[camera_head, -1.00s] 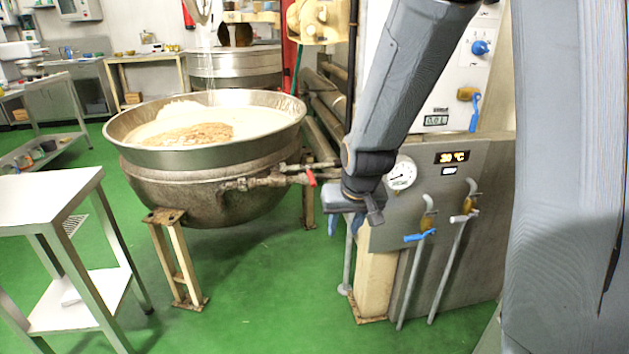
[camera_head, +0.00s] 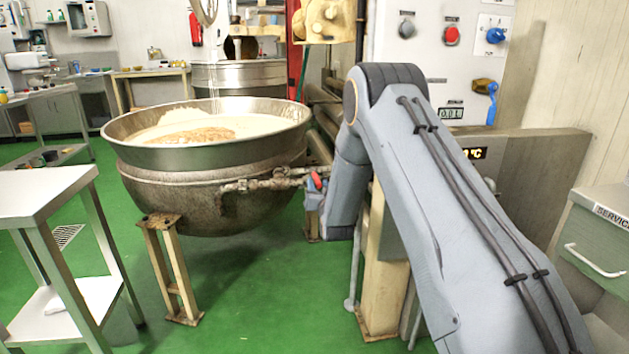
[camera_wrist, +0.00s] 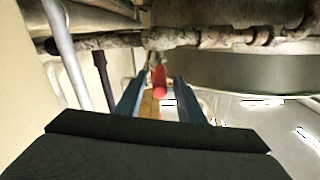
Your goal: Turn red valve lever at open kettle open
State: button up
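The open kettle (camera_head: 210,185) is a large round steel bowl with pale nougat in it. A rusty pipe (camera_head: 265,183) runs from its side to the right. The red valve lever (camera_head: 316,181) is at the right end of this pipe, close to my gripper (camera_head: 315,196). In the wrist view the red lever (camera_wrist: 159,80) shows between the two blue fingers of my gripper (camera_wrist: 160,90). The fingers are apart, with gaps beside the lever. I cannot tell whether either finger touches it. The pipe (camera_wrist: 190,38) crosses the top of that view.
A control panel (camera_head: 440,50) with knobs and a blue-handled valve (camera_head: 487,90) stands behind my arm. A beige post (camera_head: 382,290) is close to my arm. A steel side table (camera_head: 45,195) stands at left. Green floor is free below the kettle.

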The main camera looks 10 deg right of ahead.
aim_at(315, 176)
jog(key=w, duration=0.7)
jog(key=shift+w+b, duration=0.15)
jog(key=shift+b, duration=0.2)
grip_shut()
